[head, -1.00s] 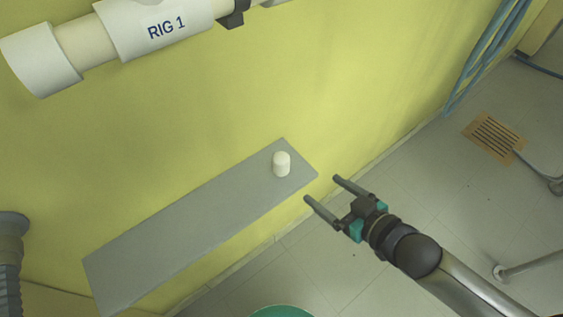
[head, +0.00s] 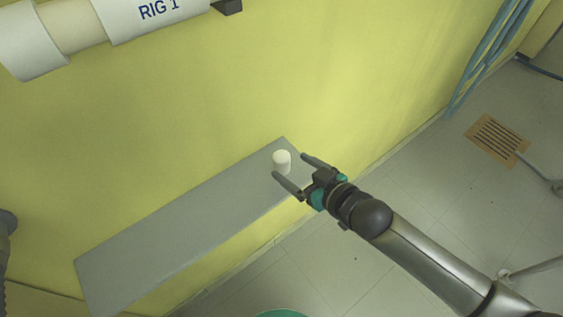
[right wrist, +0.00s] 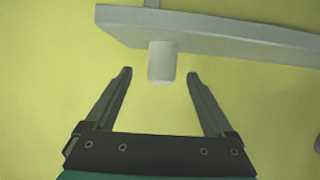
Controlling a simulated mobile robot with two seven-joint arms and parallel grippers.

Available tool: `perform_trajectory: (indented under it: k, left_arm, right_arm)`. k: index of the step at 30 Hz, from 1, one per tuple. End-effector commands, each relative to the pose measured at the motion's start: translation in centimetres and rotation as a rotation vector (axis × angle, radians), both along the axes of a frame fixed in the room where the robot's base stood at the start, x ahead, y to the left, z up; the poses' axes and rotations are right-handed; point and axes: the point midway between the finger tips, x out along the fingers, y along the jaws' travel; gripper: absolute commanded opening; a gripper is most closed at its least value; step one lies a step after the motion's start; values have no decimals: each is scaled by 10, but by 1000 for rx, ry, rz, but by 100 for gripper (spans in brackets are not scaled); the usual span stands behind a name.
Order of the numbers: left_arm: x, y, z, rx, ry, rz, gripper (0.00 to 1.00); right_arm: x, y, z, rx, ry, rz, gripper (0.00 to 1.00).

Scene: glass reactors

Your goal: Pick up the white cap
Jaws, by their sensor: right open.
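The white cap (head: 282,156) is a small cylinder standing on the right end of the grey shelf (head: 180,228) in the head view. My right gripper (head: 289,165) comes in from the lower right, open, its fingertips one on either side of the cap or just short of it. In the right wrist view the cap (right wrist: 162,62) shows in the gap between the open fingertips (right wrist: 159,73), with clear space on both sides and no visible contact. In that view the shelf (right wrist: 220,38) runs across the top. My left gripper is not in view.
A white pipe marked RIG 1 (head: 150,15) runs along the yellow wall (head: 200,110) at the upper left. Blue cables (head: 490,50) hang at the right. A floor grate (head: 495,140) lies at the far right. The shelf left of the cap is bare.

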Motion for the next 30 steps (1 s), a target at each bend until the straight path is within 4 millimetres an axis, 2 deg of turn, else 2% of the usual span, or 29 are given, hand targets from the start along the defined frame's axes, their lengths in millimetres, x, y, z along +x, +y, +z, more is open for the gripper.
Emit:
perform_trajectory:
  k: [11,20,30]
  left_arm:
    - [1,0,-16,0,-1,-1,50]
    - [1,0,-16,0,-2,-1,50]
    - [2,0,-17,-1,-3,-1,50]
  right_arm:
    - [33,27,-18,1,-2,0,88]
    - [37,30,-19,0,0,1,88]
    - [36,30,-19,0,0,0,52]
